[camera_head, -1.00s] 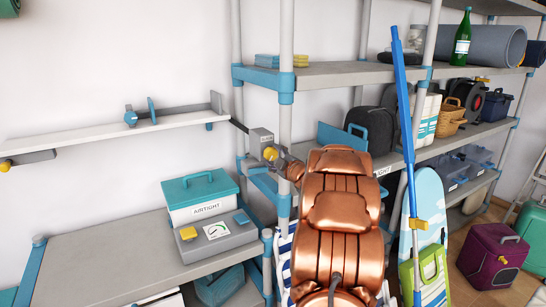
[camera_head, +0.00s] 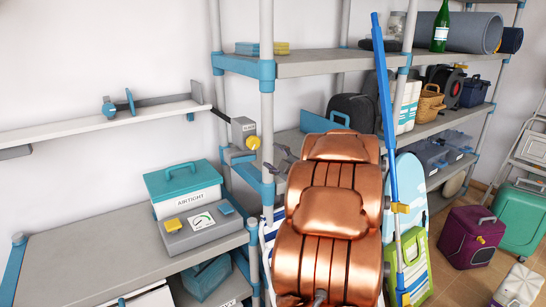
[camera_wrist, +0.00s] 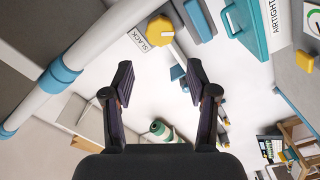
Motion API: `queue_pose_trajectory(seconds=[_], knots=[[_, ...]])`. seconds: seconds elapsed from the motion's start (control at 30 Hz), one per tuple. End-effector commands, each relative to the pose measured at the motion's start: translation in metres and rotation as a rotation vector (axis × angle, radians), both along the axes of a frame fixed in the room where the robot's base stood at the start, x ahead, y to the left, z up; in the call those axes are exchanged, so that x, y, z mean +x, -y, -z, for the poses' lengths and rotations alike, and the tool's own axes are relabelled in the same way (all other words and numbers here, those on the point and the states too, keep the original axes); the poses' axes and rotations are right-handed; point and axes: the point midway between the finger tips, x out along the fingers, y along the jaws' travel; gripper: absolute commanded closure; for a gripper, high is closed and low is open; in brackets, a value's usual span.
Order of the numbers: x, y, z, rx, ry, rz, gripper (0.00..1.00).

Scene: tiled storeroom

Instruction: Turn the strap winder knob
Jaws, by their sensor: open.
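The strap winder is a grey box (camera_head: 243,130) on the shelf post, with a round yellow knob (camera_head: 253,142) on its face. In the wrist view the yellow knob (camera_wrist: 160,30) stands beyond the fingertips, beside a label reading SLACK (camera_wrist: 138,38). My gripper (camera_wrist: 158,76) is open and empty, with its two dark fingers spread apart and the knob above the gap between them. In the head view my gripper (camera_head: 285,160) shows small and dark just right of the knob, apart from it and partly hidden by my copper arm.
Blue-grey shelf posts (camera_head: 267,120) stand close to my arm. A teal-lidded AIRTIGHT box (camera_head: 184,190) and a grey gauge box (camera_head: 200,228) sit on the lower shelf. A blue pole (camera_head: 384,110) leans at right.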

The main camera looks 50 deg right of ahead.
Motion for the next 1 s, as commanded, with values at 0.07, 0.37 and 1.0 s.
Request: queue_pose_trajectory(seconds=[0.07, 0.37, 1.0], knots=[[0.0, 0.0, 0.0, 0.0, 0.0, 0.0, 0.42], [0.03, 0.001, 0.003, 0.0, 0.008, -0.015, 0.28], [0.086, 0.022, -0.004, 0.002, 0.0, -0.002, 0.28]])
